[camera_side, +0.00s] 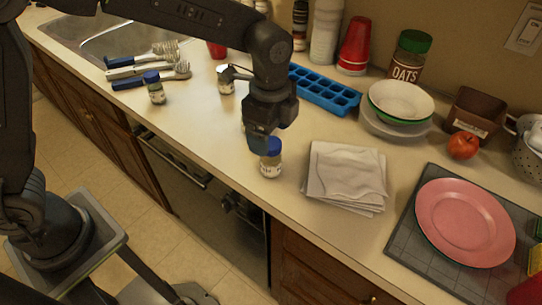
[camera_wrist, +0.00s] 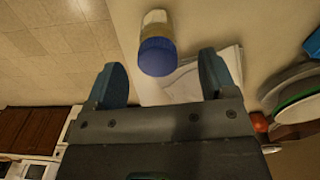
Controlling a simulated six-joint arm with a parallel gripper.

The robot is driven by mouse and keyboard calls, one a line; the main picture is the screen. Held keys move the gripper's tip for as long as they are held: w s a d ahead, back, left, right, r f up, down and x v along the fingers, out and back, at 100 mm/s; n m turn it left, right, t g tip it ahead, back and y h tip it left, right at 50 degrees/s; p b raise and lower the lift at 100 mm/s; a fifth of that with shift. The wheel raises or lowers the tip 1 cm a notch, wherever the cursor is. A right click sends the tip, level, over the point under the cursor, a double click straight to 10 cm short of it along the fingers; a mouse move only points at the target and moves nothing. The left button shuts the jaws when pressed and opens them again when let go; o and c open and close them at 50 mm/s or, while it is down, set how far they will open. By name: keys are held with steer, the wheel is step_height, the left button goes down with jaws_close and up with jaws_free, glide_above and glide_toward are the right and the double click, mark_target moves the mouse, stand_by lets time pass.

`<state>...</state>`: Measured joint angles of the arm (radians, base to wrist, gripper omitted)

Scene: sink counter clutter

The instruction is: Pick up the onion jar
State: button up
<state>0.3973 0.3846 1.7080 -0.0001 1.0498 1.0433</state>
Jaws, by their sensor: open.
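A small jar with a blue lid and pale contents (camera_side: 271,163) stands upright near the counter's front edge, and it also shows in the wrist view (camera_wrist: 157,56). Its label is too small to read. My gripper (camera_side: 262,142) is just above and beside this jar, touching or nearly so in the side view. In the wrist view my gripper (camera_wrist: 161,62) is open, with the blue lid between and slightly beyond its fingertips. A similar blue-lidded jar (camera_side: 155,90) stands to the left. Another small jar (camera_side: 225,82) stands behind, partly hidden; I cannot tell which is the onion jar.
A stack of folded cloths (camera_side: 345,178) lies right of the near jar. A blue ice tray (camera_side: 325,91), stacked bowls (camera_side: 400,103) and an oats jar (camera_side: 408,58) stand behind. A pink plate (camera_side: 465,220) is at right. Utensils (camera_side: 147,70) lie near the sink. The counter left of the jar is clear.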

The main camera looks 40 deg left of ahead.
mark_target(271, 158)
steer(key=shift+s+f, duration=0.15)
steer(key=shift+f, duration=2.8)
steer(key=shift+c, duration=0.3)
steer(key=c, duration=1)
steer(key=shift+r, duration=0.15)
